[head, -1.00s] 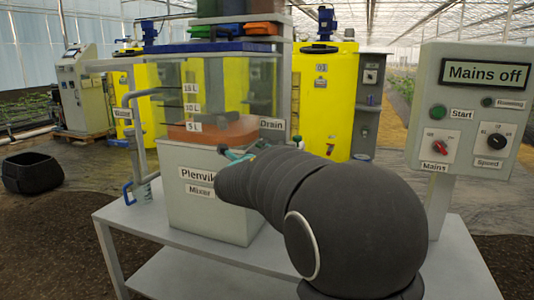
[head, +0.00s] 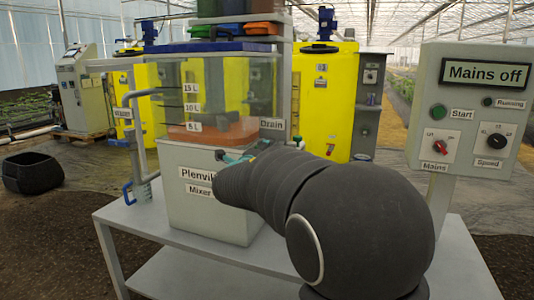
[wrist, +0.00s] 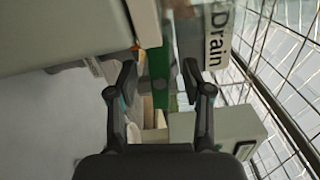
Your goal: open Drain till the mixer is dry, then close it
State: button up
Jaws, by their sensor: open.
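The Plenvik mixer (head: 205,215) stands on a grey table, with a clear upper tank (head: 222,85) above a pale lower box. Reddish-brown liquid (head: 215,131) shows in the tank around the 5 L mark. The Drain label (head: 273,124) is at the tank's right side and also shows large in the wrist view (wrist: 217,36). My gripper (wrist: 157,75) is open, its two fingers apart beside the mixer. A green upright part (wrist: 158,72) shows between the fingers; I cannot tell whether it is the drain handle. My arm hides the drain outlet in the head view.
A control panel (head: 473,105) at the right reads "Mains off", with Start, Mains and Speed controls. A pipe with a blue handle (head: 127,193) stands at the mixer's left. Yellow tanks (head: 323,95) stand behind. A black tub (head: 32,172) sits on the floor left.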

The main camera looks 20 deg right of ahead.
jog(key=v, duration=0.6)
dwell(0.3)
jog(key=shift+s+a, duration=0.1)
